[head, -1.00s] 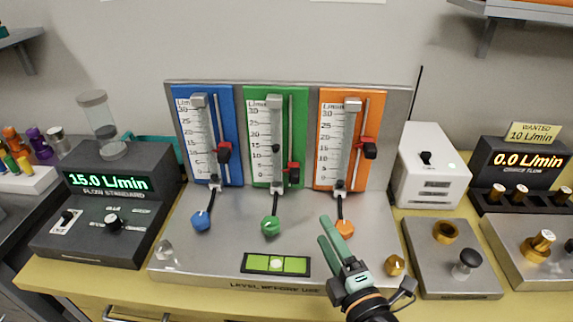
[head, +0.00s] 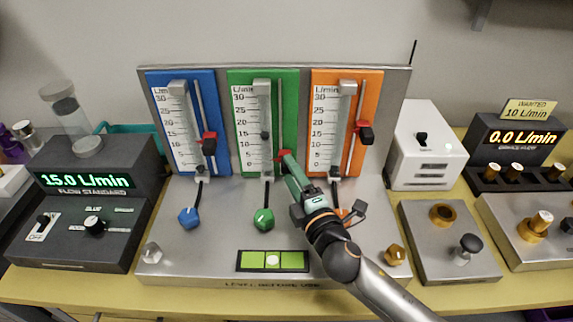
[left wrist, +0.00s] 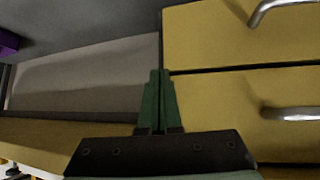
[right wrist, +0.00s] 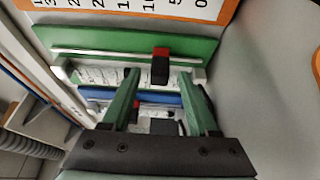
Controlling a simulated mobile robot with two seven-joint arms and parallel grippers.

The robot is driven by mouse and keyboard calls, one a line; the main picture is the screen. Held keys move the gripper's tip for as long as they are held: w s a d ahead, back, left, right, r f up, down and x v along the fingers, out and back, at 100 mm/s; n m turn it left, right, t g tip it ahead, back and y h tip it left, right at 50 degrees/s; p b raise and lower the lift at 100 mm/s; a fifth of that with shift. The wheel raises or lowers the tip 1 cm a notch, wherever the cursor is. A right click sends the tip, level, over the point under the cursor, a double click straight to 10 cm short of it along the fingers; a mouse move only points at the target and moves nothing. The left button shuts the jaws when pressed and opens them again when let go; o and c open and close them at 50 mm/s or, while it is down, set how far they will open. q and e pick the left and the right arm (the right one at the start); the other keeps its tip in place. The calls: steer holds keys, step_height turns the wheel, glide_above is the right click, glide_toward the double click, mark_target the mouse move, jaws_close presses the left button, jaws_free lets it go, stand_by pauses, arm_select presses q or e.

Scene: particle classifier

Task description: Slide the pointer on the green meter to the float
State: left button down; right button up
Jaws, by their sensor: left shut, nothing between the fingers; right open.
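The green meter (head: 289,99) stands between the blue and orange meters. Its dark float (head: 265,135) sits in the clear tube around mid-scale. The red and black pointer (head: 284,154) is on the rail right of the tube, lower than the float and partly hidden by my right gripper (head: 287,163). In the right wrist view the pointer (right wrist: 160,66) shows beyond and between the open fingers of the right gripper (right wrist: 165,84); I cannot tell whether they touch it. My left gripper (left wrist: 159,78) is shut and empty, seen only in the left wrist view.
The blue meter (head: 221,92) and orange meter (head: 369,100) stand close on either side, each with its own red pointer. Coloured knobs, such as the green knob (head: 264,219), and a level (head: 272,261) lie below. Yellow drawers (left wrist: 220,110) are near my left gripper.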

steer(key=shift+x, duration=1.55)
jaws_close()
